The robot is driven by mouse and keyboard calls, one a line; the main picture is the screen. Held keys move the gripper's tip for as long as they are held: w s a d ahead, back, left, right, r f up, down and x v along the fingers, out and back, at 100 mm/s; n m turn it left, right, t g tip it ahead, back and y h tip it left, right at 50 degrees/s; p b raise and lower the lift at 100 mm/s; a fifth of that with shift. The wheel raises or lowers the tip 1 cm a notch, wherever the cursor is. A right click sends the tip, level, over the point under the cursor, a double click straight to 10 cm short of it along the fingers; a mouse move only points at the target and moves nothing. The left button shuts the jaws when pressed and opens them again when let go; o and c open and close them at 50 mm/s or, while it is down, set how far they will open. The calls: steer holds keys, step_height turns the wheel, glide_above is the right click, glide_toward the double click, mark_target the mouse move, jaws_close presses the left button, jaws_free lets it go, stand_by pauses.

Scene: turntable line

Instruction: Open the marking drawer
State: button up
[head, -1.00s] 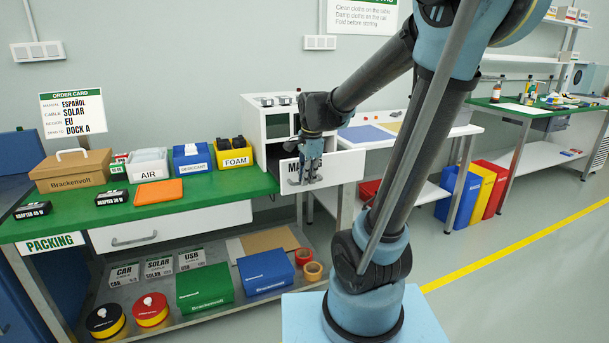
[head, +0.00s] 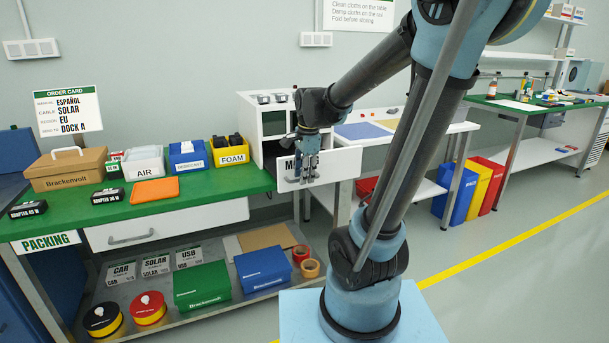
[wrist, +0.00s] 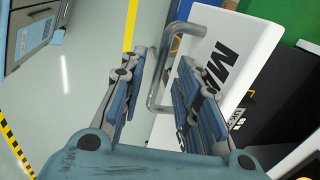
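The marking drawer (head: 343,165) has a white front with black lettering, partly hidden by my gripper. The front stands out from the white cabinet (head: 270,98), with a dark space behind it. In the wrist view, the drawer front (wrist: 245,45) is tilted and shows large letters beginning "M". Its grey bar handle (wrist: 153,80) shows between my fingers. My gripper (wrist: 163,60) is open, with a finger on each side of the handle and visible gaps. In the head view my gripper (head: 302,178) hangs in front of the left part of the drawer front.
The green packing table (head: 100,217) at left bears a cardboard box (head: 68,172), several bins and an orange pad (head: 155,191). A white table (head: 440,133) stands right of the drawer. The floor (head: 500,270) at front right is clear.

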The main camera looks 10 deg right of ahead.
step_height(320, 180, up, 11)
steer(key=s, duration=0.2)
steer(key=shift+d+r, duration=0.2)
steer(key=shift+d, duration=0.15)
steer(key=s+d+f+n, duration=0.4)
steer(key=s+f+n, duration=0.3)
steer(key=s+f, duration=0.1)
steer(key=s+d+f+n, duration=0.5)
steer(key=s+f+n, duration=0.2)
steer(key=s+f, duration=0.2)
step_height(320, 180, down, 2)
steer(key=shift+s+d+f+h, duration=0.15)
steer(key=shift+s+d+h, duration=0.05)
steer(key=shift+s+h, duration=0.1)
steer(key=shift+w+f, duration=0.2)
steer(key=shift+w, duration=0.2)
